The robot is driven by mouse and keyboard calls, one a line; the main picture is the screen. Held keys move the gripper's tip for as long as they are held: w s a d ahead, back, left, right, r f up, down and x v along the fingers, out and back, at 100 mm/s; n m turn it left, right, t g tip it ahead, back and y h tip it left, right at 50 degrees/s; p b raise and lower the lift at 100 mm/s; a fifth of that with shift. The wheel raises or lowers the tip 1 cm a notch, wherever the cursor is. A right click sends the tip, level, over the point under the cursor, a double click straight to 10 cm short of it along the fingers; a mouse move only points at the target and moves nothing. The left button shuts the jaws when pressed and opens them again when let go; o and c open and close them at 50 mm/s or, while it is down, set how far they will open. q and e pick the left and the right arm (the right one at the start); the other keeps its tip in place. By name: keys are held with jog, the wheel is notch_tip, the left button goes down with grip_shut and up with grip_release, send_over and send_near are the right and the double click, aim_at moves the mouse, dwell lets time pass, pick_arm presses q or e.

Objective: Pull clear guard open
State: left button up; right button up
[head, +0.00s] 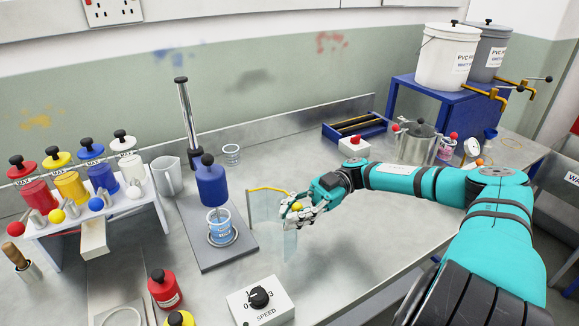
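The clear guard (265,207) stands on the bench to the right of the mixing stand, a see-through panel with a yellow top edge. A yellow knob (296,207) shows at its right side. My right gripper (296,211) is at this knob, with its fingers around or just beside it. I cannot tell whether the fingers press on it. The stand has a blue motor (211,184) above a clear cup with blue contents (221,227). My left gripper is not in view.
A white speed dial box (260,301) sits at the front. A rack with red, yellow, blue and white pots (90,212) stands at left. Red and yellow bottles (164,289) are at front left. A metal pot (415,146) and a blue tray (345,128) are at back right.

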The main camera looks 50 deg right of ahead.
jog(key=o, duration=0.4)
jog(key=shift+s+d, duration=0.1)
jog(key=shift+s, duration=0.05)
jog(key=s+d, duration=0.1)
jog(key=d, duration=1.1)
jog(key=shift+s, duration=0.1)
jog(key=shift+c, duration=0.2)
